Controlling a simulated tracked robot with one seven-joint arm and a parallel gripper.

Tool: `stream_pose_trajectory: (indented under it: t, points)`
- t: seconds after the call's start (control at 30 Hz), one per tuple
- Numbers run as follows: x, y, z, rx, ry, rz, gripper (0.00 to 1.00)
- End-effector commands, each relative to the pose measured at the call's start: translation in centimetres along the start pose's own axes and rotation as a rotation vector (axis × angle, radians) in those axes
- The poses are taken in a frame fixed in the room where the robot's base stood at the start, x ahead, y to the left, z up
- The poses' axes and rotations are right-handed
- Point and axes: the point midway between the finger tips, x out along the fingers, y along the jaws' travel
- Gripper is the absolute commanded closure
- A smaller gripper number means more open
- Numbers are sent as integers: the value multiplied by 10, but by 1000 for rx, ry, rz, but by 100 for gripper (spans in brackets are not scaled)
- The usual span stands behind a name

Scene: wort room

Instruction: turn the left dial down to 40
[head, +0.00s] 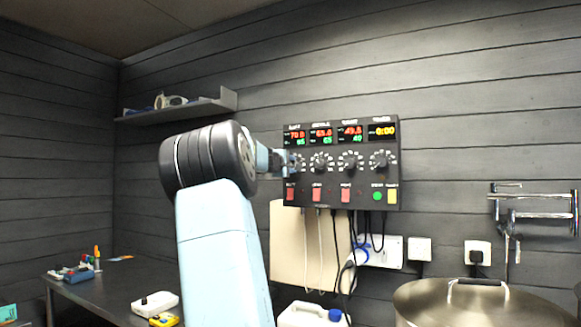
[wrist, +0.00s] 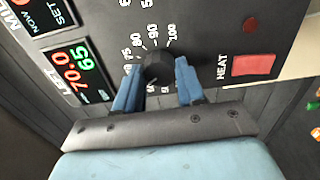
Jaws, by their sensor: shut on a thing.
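The left dial (wrist: 157,66) is a dark round knob on a black control panel (head: 340,194), ringed by white numbers of which 75, 80, 90 and 100 are readable in the wrist view. My gripper (wrist: 159,76) has its two blue fingers on either side of the knob and is shut on it. The left display (wrist: 76,72) reads 70.0 in red and 65 in green. In the head view my gripper (head: 281,160) reaches the panel's left edge and partly covers the left dial. The knob's pointer is hard to make out.
Other dials, including a second dial (head: 320,162), sit to the right. A red heat switch (wrist: 254,65) is below the left dial. A steel pot (head: 475,308) and white jug (head: 312,316) stand below; a shelf (head: 185,108) hangs at left.

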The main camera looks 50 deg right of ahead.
Motion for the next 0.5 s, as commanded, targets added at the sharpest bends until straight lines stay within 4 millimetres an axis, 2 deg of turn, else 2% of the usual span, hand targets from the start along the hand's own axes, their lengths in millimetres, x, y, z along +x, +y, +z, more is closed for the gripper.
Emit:
stream_pose_trajectory:
  t: [0.03, 0.5]
  points:
    - [0, -6, -2, -44, 2, -8, 92]
    - [0, -6, -2, -490, 2, -9, 92]
